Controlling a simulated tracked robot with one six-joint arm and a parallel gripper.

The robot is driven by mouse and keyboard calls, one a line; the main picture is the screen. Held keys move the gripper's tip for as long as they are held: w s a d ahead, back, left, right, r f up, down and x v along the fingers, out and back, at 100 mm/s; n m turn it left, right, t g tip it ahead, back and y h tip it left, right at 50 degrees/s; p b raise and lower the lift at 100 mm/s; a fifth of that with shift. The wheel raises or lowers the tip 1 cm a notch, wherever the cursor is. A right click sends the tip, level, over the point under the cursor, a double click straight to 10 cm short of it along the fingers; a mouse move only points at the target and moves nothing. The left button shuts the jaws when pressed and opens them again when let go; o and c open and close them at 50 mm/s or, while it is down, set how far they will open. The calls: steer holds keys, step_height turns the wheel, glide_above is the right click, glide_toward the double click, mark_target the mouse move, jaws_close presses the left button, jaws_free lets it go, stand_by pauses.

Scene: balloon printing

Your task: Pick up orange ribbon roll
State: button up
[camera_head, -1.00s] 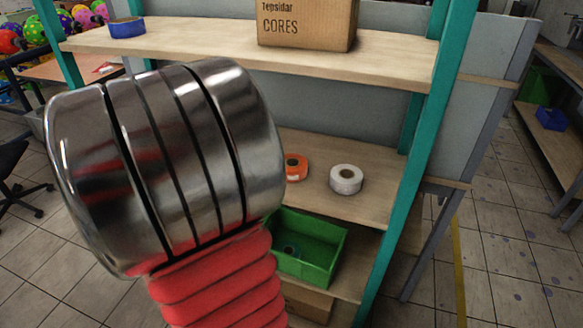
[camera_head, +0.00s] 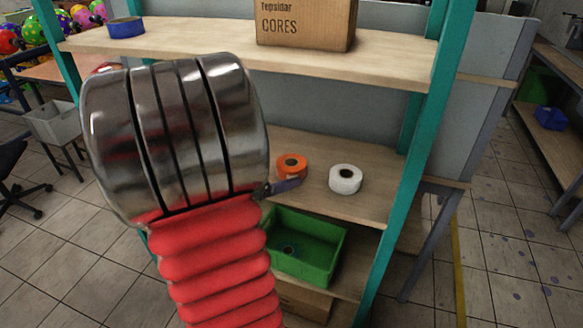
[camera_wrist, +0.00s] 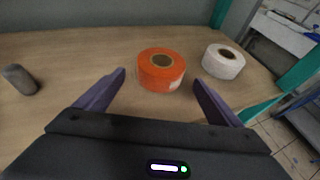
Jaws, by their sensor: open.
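The orange ribbon roll (camera_head: 291,166) lies flat on the middle wooden shelf, left of a white roll. In the wrist view the orange roll (camera_wrist: 161,69) is just ahead of my gripper (camera_wrist: 160,80), centred between its two purple fingers. The fingers are spread wide, open and empty, and seem apart from the roll. In the head view one purple fingertip of my gripper (camera_head: 286,187) shows just in front of the orange roll. The rest of the gripper is hidden behind my arm.
The white roll (camera_head: 345,179) sits close by on the right; it also shows in the wrist view (camera_wrist: 224,61). A green bin (camera_head: 310,245) is below.

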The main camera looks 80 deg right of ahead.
steer(key=shift+x, duration=2.5)
steer(key=shift+r, duration=0.2)
steer(key=shift+c, duration=0.5)
steer(key=c, duration=1.2)
steer(key=shift+r, duration=5)
